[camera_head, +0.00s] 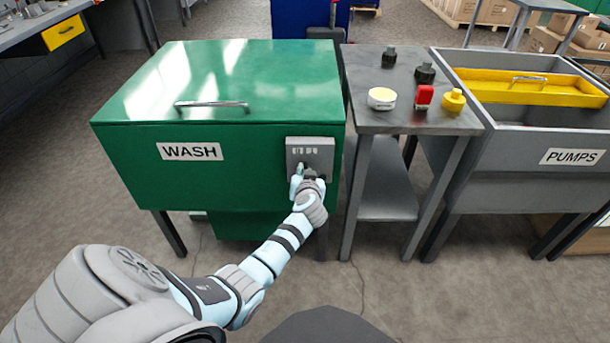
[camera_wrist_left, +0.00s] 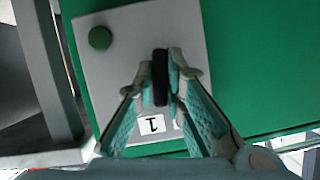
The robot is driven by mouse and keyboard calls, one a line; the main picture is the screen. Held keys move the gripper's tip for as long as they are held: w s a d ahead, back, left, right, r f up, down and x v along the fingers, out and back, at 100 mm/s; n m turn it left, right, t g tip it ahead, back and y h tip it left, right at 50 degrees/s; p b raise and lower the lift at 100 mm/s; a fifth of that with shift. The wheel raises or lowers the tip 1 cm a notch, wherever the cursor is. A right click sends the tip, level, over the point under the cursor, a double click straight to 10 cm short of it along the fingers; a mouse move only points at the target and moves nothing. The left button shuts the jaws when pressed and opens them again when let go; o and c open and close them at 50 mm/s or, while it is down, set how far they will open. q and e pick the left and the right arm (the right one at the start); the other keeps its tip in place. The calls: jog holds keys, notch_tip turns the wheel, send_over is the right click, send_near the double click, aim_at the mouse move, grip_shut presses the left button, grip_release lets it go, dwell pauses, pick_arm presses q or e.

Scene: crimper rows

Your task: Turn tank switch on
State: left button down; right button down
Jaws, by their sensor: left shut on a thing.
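The green tank (camera_head: 248,185) marked WASH stands left of centre in the head view, with its lid closed. A grey switch panel (camera_head: 318,147) is on the right end of its front. In the left wrist view the panel (camera_wrist_left: 125,60) carries a black switch knob (camera_wrist_left: 160,77), a round green button or lamp (camera_wrist_left: 100,38) and a white label with a "1" (camera_wrist_left: 153,124). My left gripper (camera_head: 298,172) is at the panel, shut on the black knob with one finger on each side. The fingers and wrist hide part of the panel. My right gripper is not in view.
A grey side table (camera_head: 362,121) stands right of the tank, bearing a red block, yellow and cream items and two dark knobs. Beyond it is a grey PUMPS bin (camera_head: 510,172) with a yellow tray (camera_head: 480,80). The floor before the tank is clear.

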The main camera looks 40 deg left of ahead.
pick_arm(q)
jog(key=m+g+y+b, duration=0.1)
jog(key=m, duration=0.1)
jog(key=shift+f+m+b, duration=0.1)
jog(key=shift+m+b, duration=0.2)
jog(key=shift+b, duration=0.05)
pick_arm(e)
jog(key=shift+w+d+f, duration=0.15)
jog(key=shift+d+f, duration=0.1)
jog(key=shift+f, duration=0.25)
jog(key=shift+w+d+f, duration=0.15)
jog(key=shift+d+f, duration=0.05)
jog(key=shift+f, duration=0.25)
pick_arm(q)
jog(key=shift+y, duration=0.3)
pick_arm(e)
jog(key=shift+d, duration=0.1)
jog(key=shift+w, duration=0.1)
pick_arm(q)
jog(key=c, duration=1.7)
grip_release()
jog(key=shift+w+d, duration=0.1)
jog(key=shift+o, duration=0.2)
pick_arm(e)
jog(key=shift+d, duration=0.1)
pick_arm(q)
jog(key=v, duration=0.7)
